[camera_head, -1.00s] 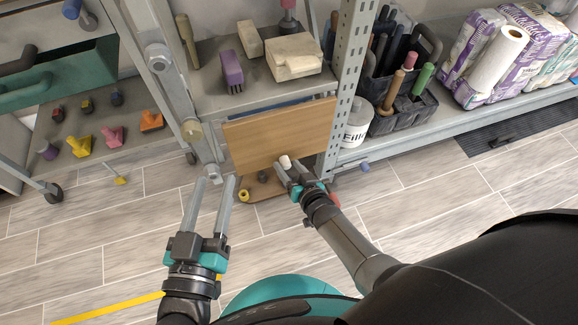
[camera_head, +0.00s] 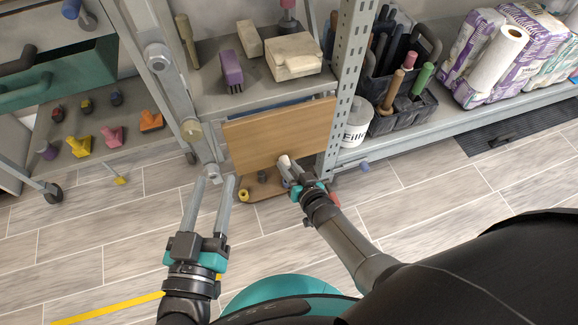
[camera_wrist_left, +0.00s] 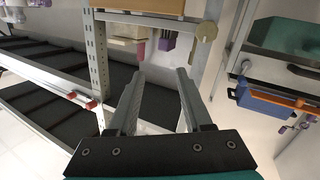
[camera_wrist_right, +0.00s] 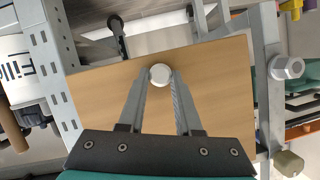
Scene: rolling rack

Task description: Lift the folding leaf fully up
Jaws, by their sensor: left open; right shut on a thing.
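The folding leaf (camera_head: 275,134) is a tan wooden board on the front of the rack, below the grey shelf. In the head view it hangs tilted down. It fills much of the right wrist view (camera_wrist_right: 200,90). A pale round knob (camera_wrist_right: 160,74) sits on its face. My right gripper (camera_head: 288,168) is shut on the knob, with a fingertip at either side of it. My left gripper (camera_head: 214,180) is open and empty, left of and below the leaf.
The grey shelf (camera_head: 205,90) above the leaf holds a purple brush (camera_head: 231,70) and pale blocks (camera_head: 295,57). A perforated post (camera_head: 345,90) stands right of the leaf, a metal post with a round knob (camera_head: 192,130) on its left. Floor in front is open.

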